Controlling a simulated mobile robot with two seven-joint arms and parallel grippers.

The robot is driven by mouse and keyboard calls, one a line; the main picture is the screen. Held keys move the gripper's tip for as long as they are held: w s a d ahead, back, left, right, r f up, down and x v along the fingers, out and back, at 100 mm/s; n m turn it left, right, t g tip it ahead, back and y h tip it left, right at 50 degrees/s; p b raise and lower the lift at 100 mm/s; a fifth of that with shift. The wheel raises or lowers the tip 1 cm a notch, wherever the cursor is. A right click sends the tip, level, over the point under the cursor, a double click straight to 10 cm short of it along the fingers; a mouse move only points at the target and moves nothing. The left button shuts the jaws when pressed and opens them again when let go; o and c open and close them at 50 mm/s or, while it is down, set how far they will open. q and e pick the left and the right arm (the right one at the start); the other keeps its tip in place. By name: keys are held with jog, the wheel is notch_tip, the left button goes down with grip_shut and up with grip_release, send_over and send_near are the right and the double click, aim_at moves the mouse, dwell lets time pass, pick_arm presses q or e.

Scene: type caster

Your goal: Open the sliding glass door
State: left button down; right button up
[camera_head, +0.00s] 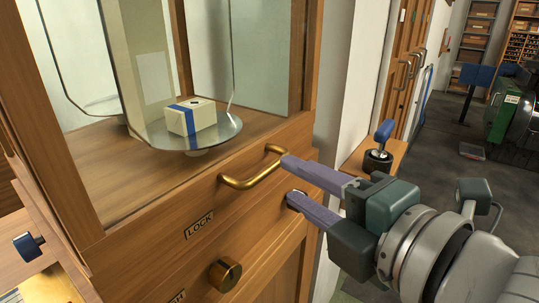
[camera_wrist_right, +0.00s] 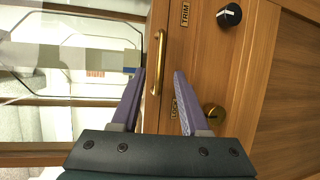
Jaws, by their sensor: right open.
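The glass door (camera_head: 210,70) is a clear pane in a wooden frame on the front of a wooden case, and it looks shut. A brass bar handle (camera_head: 253,168) is on the wooden rail below the glass. My right gripper (camera_head: 290,179) is open and empty, with its purple fingertips just right of the handle's right end. In the right wrist view, the handle (camera_wrist_right: 157,65) lies between the two fingers (camera_wrist_right: 161,72). I see no clear contact, and the exact gap is hard to judge. My left gripper is not in view.
Behind the glass, a white box with a blue band (camera_head: 191,117) sits on a round metal pan (camera_head: 228,127). Below the handle are a LOCK label (camera_head: 199,224) and a brass knob (camera_head: 225,274). A black TRIM knob (camera_wrist_right: 229,14) shows in the wrist view.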

aim_at(273, 170)
jog(key=b+x, duration=0.1)
jog(key=x, duration=0.6)
jog(key=shift+c, duration=0.3)
grip_shut()
dwell(1.0)
